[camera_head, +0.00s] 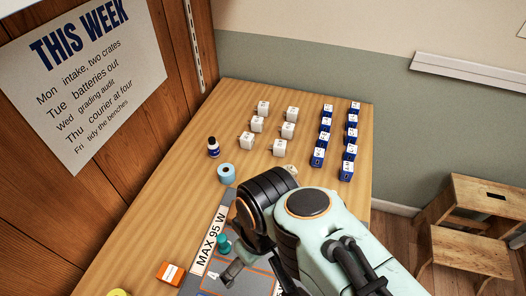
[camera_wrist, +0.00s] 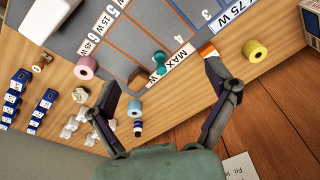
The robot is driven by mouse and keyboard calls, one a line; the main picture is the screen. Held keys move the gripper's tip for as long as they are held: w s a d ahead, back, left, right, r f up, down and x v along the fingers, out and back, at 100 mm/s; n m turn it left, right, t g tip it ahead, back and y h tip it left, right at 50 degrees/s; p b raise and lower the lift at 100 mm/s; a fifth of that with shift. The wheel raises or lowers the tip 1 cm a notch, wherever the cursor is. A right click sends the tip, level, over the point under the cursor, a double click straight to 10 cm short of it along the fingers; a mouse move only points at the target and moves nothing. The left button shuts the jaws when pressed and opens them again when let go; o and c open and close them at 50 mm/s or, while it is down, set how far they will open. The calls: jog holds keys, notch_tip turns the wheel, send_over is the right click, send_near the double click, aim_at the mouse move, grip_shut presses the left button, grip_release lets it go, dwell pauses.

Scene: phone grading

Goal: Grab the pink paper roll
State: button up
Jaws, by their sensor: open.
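The pink paper roll (camera_wrist: 86,68) shows in the wrist view at the upper left, on the wooden table beside the edge of the grey mat. It lies to the left of my left fingertip and apart from it. In the head view I do not see it; my arm covers part of the table there. My gripper (camera_wrist: 160,75) is open in the wrist view, its fingers wide apart with nothing held between them. The grey mat (camera_wrist: 120,68) and a teal object (camera_wrist: 160,60) show beyond the gap between the fingers.
A blue roll (camera_head: 227,173) and a dark bottle (camera_head: 213,147) stand left of my arm. Several white cubes (camera_head: 288,130) and blue-and-white boxes (camera_head: 323,140) fill the far table. A yellow roll (camera_wrist: 256,51) and an orange box (camera_head: 170,273) are on the other side.

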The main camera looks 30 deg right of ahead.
jog(key=w+d+f+n+t+h, duration=0.1)
jog(key=w+d, duration=0.3)
jog(key=w, duration=0.5)
jog(key=w+d+f+n+t, duration=0.1)
jog(key=w+d, duration=0.3)
jog(key=w, duration=0.5)
jog(key=d+f+m+g, duration=0.1)
jog(key=d+f, duration=0.2)
jog(key=f, duration=0.2)
jog(key=s+d+f+m+g, duration=0.1)
jog(key=d+f, duration=0.3)
jog(key=f, duration=0.1)
jog(key=s+d+f+m+g, duration=0.1)
jog(key=d+f, duration=0.3)
jog(key=f, duration=0.2)
jog(key=shift+s, duration=0.2)
notch_tip(320, 180, down, 6)
jog(key=shift+f, duration=0.1)
jog(key=c, duration=1.2)
